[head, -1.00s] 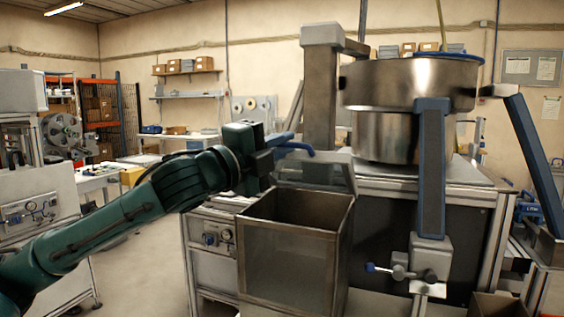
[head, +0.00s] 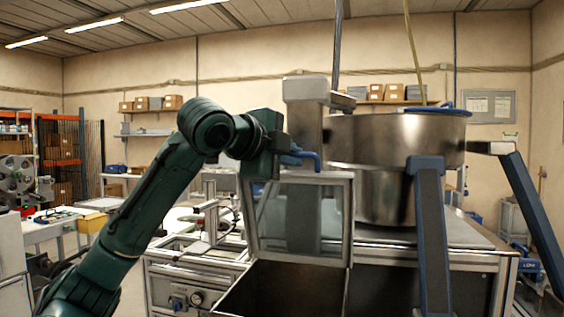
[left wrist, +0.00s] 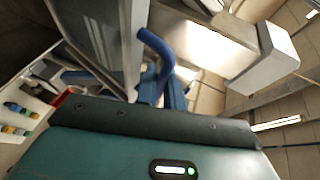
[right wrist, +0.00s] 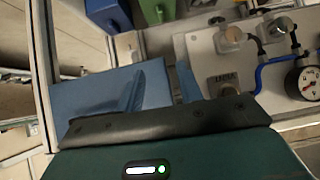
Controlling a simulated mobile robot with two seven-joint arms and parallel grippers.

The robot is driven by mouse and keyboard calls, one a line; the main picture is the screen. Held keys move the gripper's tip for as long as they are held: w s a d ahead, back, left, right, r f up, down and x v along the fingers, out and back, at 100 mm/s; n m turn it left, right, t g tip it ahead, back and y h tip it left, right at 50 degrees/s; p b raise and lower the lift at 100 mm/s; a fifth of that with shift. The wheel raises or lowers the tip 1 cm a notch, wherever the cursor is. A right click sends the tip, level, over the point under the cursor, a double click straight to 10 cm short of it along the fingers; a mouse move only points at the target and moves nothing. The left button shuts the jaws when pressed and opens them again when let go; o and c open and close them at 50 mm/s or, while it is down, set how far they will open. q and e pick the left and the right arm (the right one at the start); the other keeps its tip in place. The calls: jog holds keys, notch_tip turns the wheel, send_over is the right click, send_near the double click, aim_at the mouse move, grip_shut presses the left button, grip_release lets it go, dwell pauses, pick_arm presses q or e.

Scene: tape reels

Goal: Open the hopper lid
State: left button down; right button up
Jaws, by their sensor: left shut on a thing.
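The hopper lid (head: 301,222), a clear panel in a grey metal frame, stands raised, close to upright, at the back of the open hopper (head: 240,292). The hopper is a square metal bin, cut off by the bottom of the head view. My left gripper (head: 287,156) is at the lid's top edge, shut on its blue handle (head: 305,157). The curved blue handle also shows between the fingers in the left wrist view (left wrist: 157,45). My right gripper (right wrist: 160,88) shows only in the right wrist view, open and empty, its blue fingers apart.
A large steel bowl (head: 390,140) stands behind the hopper on the right, beside a grey column (head: 303,105). The right wrist view shows a panel with a gauge (right wrist: 303,80) close by.

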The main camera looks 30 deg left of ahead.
pick_arm(q)
jog(key=shift+w+a+r+g, duration=0.1)
jog(key=shift+w+a+g, duration=0.1)
jog(key=shift+w, duration=0.3)
jog(key=shift+w+a+r+g, duration=0.1)
jog(key=shift+w+g, duration=0.1)
jog(key=shift+w, duration=0.25)
jog(key=c, duration=1.5)
grip_release()
jog(key=b+v, duration=0.2)
jog(key=v, duration=1.1)
jog(key=shift+s+r, duration=0.1)
jog(key=shift+s, duration=0.05)
